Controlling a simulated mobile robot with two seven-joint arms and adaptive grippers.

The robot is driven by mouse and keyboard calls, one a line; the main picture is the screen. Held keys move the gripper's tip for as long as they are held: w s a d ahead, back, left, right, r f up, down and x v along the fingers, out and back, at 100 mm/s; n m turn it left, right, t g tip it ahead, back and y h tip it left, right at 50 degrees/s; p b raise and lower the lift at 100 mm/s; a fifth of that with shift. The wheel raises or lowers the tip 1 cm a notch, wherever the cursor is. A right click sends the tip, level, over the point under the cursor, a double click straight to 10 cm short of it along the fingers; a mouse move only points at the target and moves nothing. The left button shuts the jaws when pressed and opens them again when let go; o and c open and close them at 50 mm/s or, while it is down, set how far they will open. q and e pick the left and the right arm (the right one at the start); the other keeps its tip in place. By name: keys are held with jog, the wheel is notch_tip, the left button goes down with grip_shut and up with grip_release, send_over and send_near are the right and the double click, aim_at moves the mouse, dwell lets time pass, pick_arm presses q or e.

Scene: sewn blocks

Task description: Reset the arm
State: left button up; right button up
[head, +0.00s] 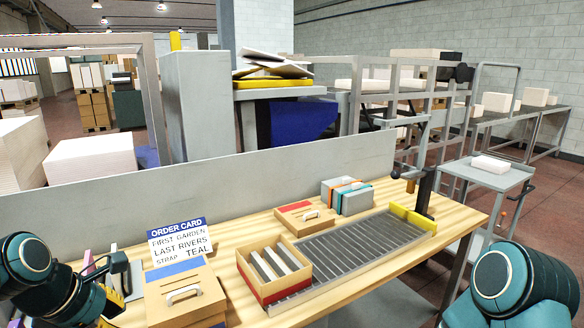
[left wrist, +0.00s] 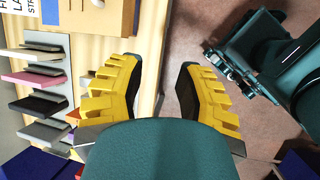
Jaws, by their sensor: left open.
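My left gripper (left wrist: 158,72) is open in the left wrist view. Its two yellow ridged fingers stand wide apart with nothing between them. The left finger overlaps the table's edge and the right one shows against the floor. In the head view my left arm (head: 28,262) comes in at the lower left, beside the table's left end. My right arm (head: 512,285) shows only as a teal rounded link at the lower right; its gripper is not clearly in view.
The wooden table (head: 225,250) bears an order card (head: 180,243), a lidded box (head: 185,300), an open box with white-topped blocks (head: 245,290), a flat red-labelled box (head: 303,217), upright blocks (head: 346,195) and a roller strip (head: 350,248). A rack of pads (left wrist: 42,80) lies left of my left gripper.

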pick_arm(q)
jog(key=w+d+f+m, duration=0.4)
jog(key=f+m, duration=0.1)
jog(key=f, duration=0.5)
jog(key=s+d+f+m+g, duration=0.1)
jog(key=s+d+f+m, duration=0.2)
jog(key=d+f+m, duration=0.2)
jog(key=s+d+f+m, duration=0.3)
jog(key=d+f+m, duration=0.2)
jog(key=f, duration=0.7)
jog(key=s+d+f+m+g+h, duration=0.1)
jog(key=s+d+f+m, duration=0.2)
jog(key=d+f+m, duration=0.3)
notch_tip(320, 180, down, 3)
jog(key=shift+r+m+g, duration=0.1)
jog(key=shift+m+g, duration=0.2)
jog(key=shift+m, duration=0.1)
